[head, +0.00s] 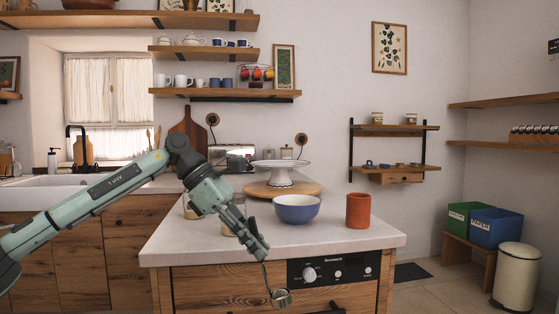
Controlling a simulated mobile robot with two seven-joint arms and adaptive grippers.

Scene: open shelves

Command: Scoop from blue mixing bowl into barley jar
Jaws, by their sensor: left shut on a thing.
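The blue mixing bowl (297,210), white inside, sits upright on the pale counter. My left gripper (262,254) is shut on the handle of a small metal scoop (281,298). The scoop hangs below the gripper, in front of the counter's front edge, to the left of and lower than the bowl. Whether the scoop holds anything is too small to tell. Glass jars (190,209) stand at the counter's left, partly hidden behind my left arm; I cannot tell which one is the barley jar. My right gripper is out of view.
A terracotta cup (358,210) stands right of the bowl. Behind it, a white cake stand (281,172) rests on a round wooden board (308,188). The counter (330,235) is clear in front of the bowl. A control panel with knobs (333,272) is below its edge.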

